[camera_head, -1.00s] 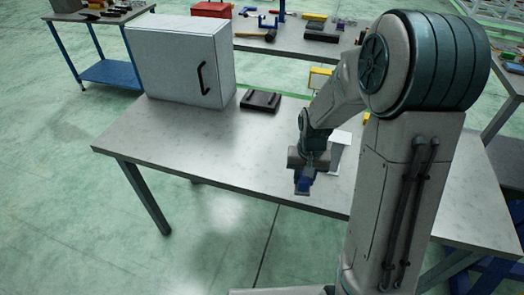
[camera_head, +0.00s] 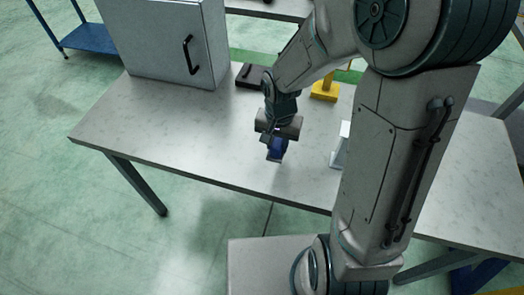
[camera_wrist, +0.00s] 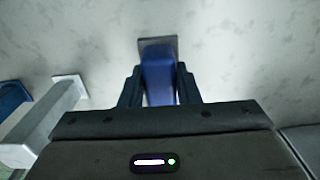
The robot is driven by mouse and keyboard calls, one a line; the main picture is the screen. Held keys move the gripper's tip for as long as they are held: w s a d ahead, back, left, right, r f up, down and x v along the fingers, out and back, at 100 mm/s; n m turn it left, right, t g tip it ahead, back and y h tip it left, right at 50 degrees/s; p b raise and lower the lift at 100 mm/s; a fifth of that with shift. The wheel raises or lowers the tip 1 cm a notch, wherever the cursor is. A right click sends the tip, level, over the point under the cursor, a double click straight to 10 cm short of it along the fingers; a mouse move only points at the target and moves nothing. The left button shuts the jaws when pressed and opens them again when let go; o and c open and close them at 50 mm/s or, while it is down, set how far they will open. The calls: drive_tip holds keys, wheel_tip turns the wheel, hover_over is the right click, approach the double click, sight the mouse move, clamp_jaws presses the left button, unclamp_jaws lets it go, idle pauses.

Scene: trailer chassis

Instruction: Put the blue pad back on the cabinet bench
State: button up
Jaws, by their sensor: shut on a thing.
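The blue pad (camera_head: 277,149) is held in my gripper (camera_head: 278,142) over the front middle of the cabinet bench (camera_head: 190,135). In the wrist view the blue pad (camera_wrist: 158,75) sits between the two dark fingers of my gripper (camera_wrist: 159,88), which are shut on it. A dark grey plate shows at the pad's far end. I cannot tell whether the pad touches the bench top or hangs just above it. The grey cabinet (camera_head: 165,40) with a black handle stands at the bench's back left.
A white stand (camera_head: 341,145) is right of my gripper; it also shows in the wrist view (camera_wrist: 45,120), with a blue thing (camera_wrist: 12,97) beside it. A black block (camera_head: 250,76) and a yellow object (camera_head: 324,91) lie behind. The bench's left front is clear.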

drive_tip(key=a, duration=0.1)
drive_tip(key=a+f, duration=0.1)
drive_tip(key=w+a+f, duration=0.1)
drive_tip(key=a, duration=0.1)
drive_tip(key=shift+w+f, duration=0.1)
drive_tip(key=shift+f, duration=0.15)
drive_tip(key=shift+f+p, duration=0.4)
drive_tip(key=shift+f, duration=1.65)
drive_tip(key=shift+f, duration=0.2)
drive_tip(key=o, duration=1.1)
drive_tip(key=shift+r, duration=0.15)
drive_tip(key=shift+w+r, duration=0.1)
drive_tip(key=shift+r, duration=0.4)
wheel_tip(320, 180, up, 11)
drive_tip(key=b, duration=0.1)
drive_tip(key=shift+r, duration=0.15)
